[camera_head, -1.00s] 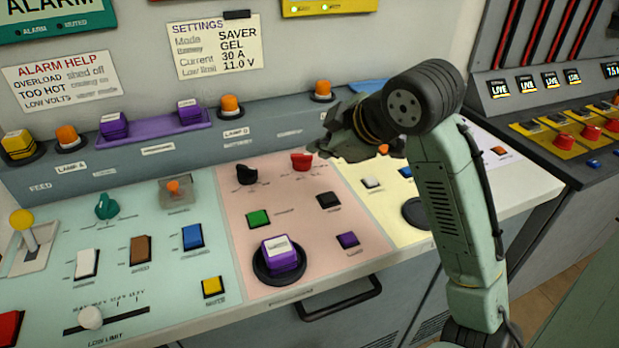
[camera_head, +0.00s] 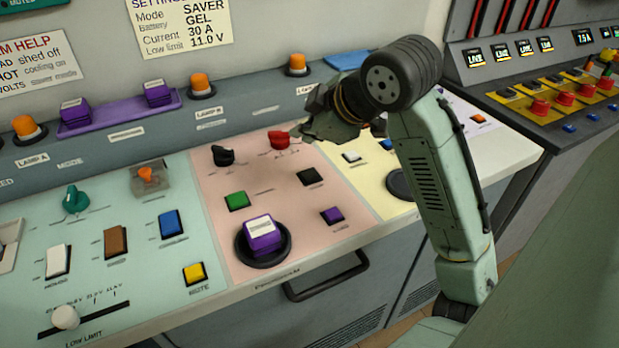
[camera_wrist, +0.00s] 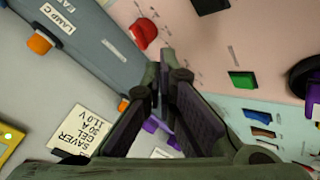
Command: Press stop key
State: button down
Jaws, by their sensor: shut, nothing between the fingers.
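I cannot read the word stop on any key. A large purple key with a white label (camera_head: 263,238) sits in a round black base at the front of the pink panel (camera_head: 225,180). A small purple key (camera_head: 332,215), a black key (camera_head: 310,177) and a green key (camera_head: 237,200) are near it. My gripper (camera_head: 312,128) is shut and empty, above the back right of the pink panel, by the red knob (camera_head: 281,140) and apart from the large purple key. The wrist view shows its fingers together, with the red knob (camera_wrist: 144,32) and green key (camera_wrist: 243,81) beyond.
Two purple keys stand in a purple tray (camera_head: 120,116) on the back ledge, with orange lamps (camera_head: 201,84) along it. A teal panel (camera_head: 115,280) with rocker switches lies left, a yellow panel (camera_head: 375,185) right. A dark handle (camera_head: 325,282) juts from the front.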

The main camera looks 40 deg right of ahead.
aim_at(307, 176)
jog(key=shift+f+b, duration=2)
jog(key=shift+f, duration=1.1)
jog(key=shift+f, duration=0.1)
jog(key=shift+f+b, duration=0.35)
jog(key=shift+b, duration=0.05)
jog(key=shift+f+b, duration=0.4)
jog(key=shift+f, duration=0.1)
jog(key=shift+r, duration=0.1)
jog(key=shift+r+p, duration=0.7)
jog(key=shift+r, duration=0.1)
notch_tip(307, 176, up, 5)
jog(key=p, duration=0.4)
jog(key=shift+r, duration=0.1)
